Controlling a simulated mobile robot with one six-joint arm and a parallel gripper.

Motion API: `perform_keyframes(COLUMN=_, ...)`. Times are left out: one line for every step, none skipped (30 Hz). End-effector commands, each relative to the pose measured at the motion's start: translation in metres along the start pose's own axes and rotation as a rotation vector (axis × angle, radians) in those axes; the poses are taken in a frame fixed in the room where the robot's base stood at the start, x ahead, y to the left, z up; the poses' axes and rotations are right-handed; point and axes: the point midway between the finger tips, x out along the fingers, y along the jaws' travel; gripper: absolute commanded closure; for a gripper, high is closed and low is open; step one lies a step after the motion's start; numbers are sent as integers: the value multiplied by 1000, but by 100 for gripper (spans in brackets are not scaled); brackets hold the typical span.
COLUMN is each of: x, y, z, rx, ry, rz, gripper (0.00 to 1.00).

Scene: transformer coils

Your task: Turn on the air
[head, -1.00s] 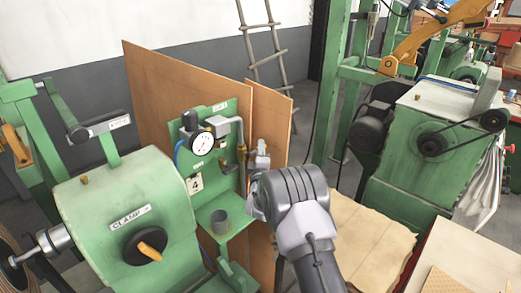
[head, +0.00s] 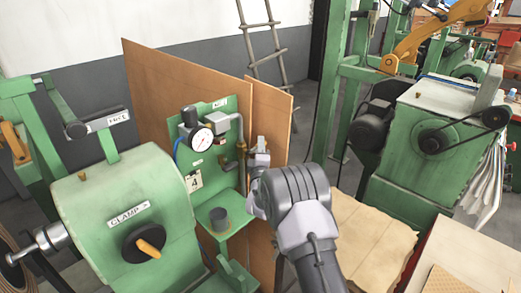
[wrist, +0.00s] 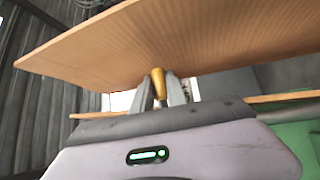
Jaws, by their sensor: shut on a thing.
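A green air panel (head: 213,118) carries a round white gauge (head: 202,140), a grey pipe and brass fittings (head: 241,150) at its right side. My gripper (head: 257,160) is just right of these fittings, in front of the brown board, partly hidden by my own wrist. In the wrist view, my gripper (wrist: 160,92) has its two grey fingers shut on a brass-coloured piece (wrist: 159,82), which looks like the air valve's handle. The valve's body is hidden, and I cannot tell how far the handle is turned.
A green clamp machine (head: 128,205) with an orange-handled knob stands at the left. Brown boards (head: 150,90) stand behind the panel. A green motor machine (head: 430,140) is at the right.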

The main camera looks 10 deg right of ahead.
Motion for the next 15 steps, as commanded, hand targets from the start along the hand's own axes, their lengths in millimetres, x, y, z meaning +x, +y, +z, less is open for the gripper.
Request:
perform_keyframes(x=-1, y=-5, z=1, rx=-13, ry=4, rz=17, gripper=100)
perform_keyframes(x=-1, y=-5, z=1, rx=-24, ry=7, rz=28, gripper=100)
perform_keyframes(x=-1, y=-4, z=1, rx=-42, ry=11, rz=46, gripper=100)
perform_keyframes(x=0, y=-4, z=1, rx=-55, ry=14, rz=59, gripper=100)
perform_keyframes(x=0, y=-3, z=1, rx=-68, ry=18, rz=74, gripper=100)
perform_keyframes(x=0, y=-2, z=0, rx=-89, ry=24, rz=94, gripper=100)
perform_keyframes(x=0, y=-1, z=0, rx=-104, ry=28, rz=108, gripper=100)
perform_keyframes(x=0, y=0, z=0, rx=-118, ry=33, rz=123, gripper=100)
perform_keyframes(x=0, y=2, z=-1, rx=-139, ry=38, rz=144, gripper=100)
perform_keyframes(x=0, y=4, z=-1, rx=-153, ry=42, rz=158, gripper=100)
perform_keyframes(x=0, y=4, z=-2, rx=-166, ry=46, rz=172, gripper=100)
perform_keyframes(x=0, y=6, z=-2, rx=-185, ry=51, rz=190, gripper=100)
perform_keyframes(x=0, y=8, z=-3, rx=-199, ry=56, rz=204, gripper=100)
perform_keyframes(x=0, y=10, z=-3, rx=-211, ry=59, rz=217, gripper=100)
perform_keyframes(x=-1, y=11, z=-4, rx=-228, ry=63, rz=233, gripper=100)
